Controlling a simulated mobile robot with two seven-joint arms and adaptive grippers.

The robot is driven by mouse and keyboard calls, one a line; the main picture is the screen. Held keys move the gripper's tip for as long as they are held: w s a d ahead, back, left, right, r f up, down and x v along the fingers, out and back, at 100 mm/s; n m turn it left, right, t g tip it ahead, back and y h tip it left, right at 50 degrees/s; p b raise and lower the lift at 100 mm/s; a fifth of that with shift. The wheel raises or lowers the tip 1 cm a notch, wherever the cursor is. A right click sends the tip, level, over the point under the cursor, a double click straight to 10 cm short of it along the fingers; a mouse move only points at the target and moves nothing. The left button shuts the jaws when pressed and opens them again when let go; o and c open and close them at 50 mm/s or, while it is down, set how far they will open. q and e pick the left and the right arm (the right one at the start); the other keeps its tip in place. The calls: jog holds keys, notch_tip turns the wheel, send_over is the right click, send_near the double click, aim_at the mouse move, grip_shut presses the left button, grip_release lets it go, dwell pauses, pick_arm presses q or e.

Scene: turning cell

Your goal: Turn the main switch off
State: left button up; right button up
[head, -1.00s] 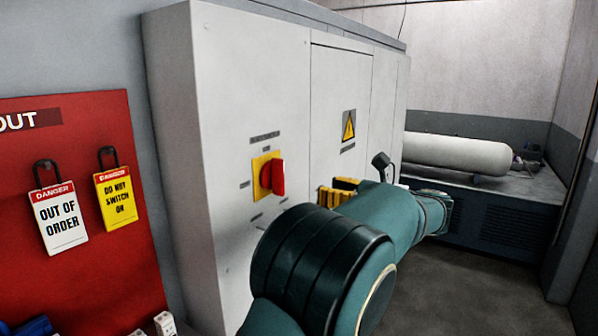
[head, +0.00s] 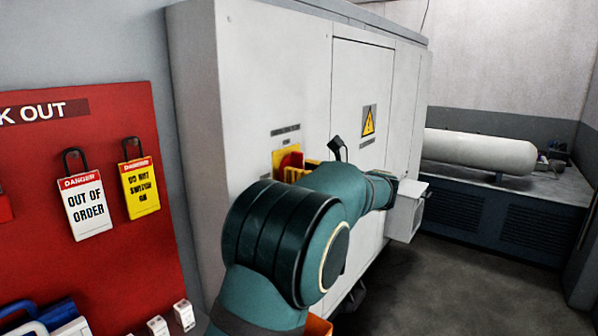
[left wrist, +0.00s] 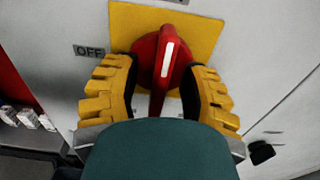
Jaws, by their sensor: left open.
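The main switch (left wrist: 165,65) is a red rotary knob with a white stripe on a square yellow plate (left wrist: 198,28). In the left wrist view its stripe points nearly straight up, leaning slightly right. A label reading OFF (left wrist: 89,51) sits left of the plate. My left gripper (left wrist: 161,72) is open, its yellow fingers on either side of the knob; I cannot tell whether they touch it. In the head view the switch (head: 290,160) on the grey cabinet is mostly hidden behind my left arm and gripper (head: 298,172). My right gripper is not in view.
The cabinet (head: 250,75) bears a yellow warning triangle (head: 368,121). Left is a red lockout board (head: 60,170) with danger tags (head: 87,206). A white box (head: 405,210) shows beyond my arm. A white tank (head: 475,150) lies at the back; floor there is clear.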

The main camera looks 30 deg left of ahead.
pick_arm(q)
grip_shut()
